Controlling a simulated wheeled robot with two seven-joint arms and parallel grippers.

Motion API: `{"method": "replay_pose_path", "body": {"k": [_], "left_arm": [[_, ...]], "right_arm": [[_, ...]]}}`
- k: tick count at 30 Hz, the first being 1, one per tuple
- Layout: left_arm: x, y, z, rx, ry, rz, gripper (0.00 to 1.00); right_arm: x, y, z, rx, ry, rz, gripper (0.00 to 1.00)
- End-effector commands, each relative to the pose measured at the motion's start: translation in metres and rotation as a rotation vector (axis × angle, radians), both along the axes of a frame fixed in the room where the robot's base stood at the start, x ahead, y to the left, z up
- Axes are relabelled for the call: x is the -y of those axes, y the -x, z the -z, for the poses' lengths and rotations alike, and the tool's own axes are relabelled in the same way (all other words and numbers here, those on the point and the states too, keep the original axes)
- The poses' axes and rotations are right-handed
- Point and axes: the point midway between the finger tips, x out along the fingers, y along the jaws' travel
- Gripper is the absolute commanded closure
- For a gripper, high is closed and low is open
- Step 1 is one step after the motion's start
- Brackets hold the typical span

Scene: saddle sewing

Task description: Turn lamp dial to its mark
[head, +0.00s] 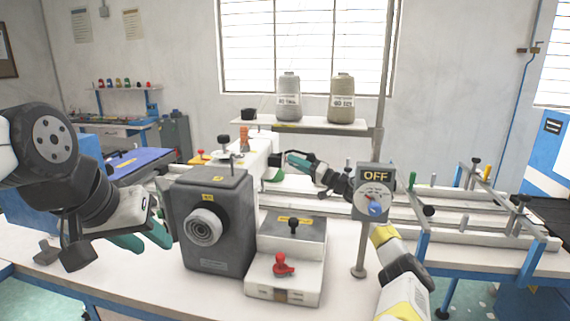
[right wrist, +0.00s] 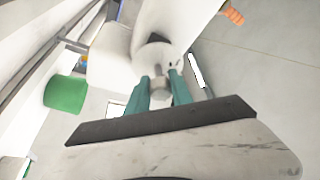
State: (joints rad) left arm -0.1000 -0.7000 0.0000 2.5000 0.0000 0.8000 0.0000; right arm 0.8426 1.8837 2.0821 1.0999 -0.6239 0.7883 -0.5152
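In the right wrist view a small grey knob (right wrist: 159,88) stands out from a round white face (right wrist: 158,56) with small dark marks on its right side. I take this knob for the lamp dial. The teal fingers of my right gripper (right wrist: 160,82) lie on both sides of the knob; whether both touch it I cannot tell. In the head view my right gripper (head: 288,168) is at the white machine head (head: 261,150), which hides the dial. My left gripper (head: 145,240) is empty, its teal fingers apart, left of the dark grey machine box (head: 214,222).
A grey box reading OFF (head: 373,190) stands on a post in front of my right arm. A white block with a red knob (head: 283,264) is at the front. Two thread cones (head: 288,97) stand on a shelf behind. A green cylinder (right wrist: 66,94) is left in the wrist view.

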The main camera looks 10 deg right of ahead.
Motion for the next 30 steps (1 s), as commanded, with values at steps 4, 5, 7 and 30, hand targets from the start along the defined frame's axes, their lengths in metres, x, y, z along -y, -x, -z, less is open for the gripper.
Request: {"method": "replay_pose_path", "body": {"k": [4,5,7,30], "left_arm": [[0.0,0.0,0.0,0.0,0.0,0.0,0.64],[0.0,0.0,0.0,0.0,0.0,0.0,0.64],[0.0,0.0,0.0,0.0,0.0,0.0,0.64],[0.0,0.0,0.0,0.0,0.0,0.0,0.64]], "right_arm": [[0.0002,-0.0002,0.0006,0.006,0.003,0.0,1.0],[0.0001,-0.0002,0.0006,0.012,0.006,-0.001,1.0],[-0.0001,-0.0003,0.0007,0.039,0.019,-0.002,1.0],[0.0014,-0.001,0.0018,0.457,0.192,0.002,1.0]]}}
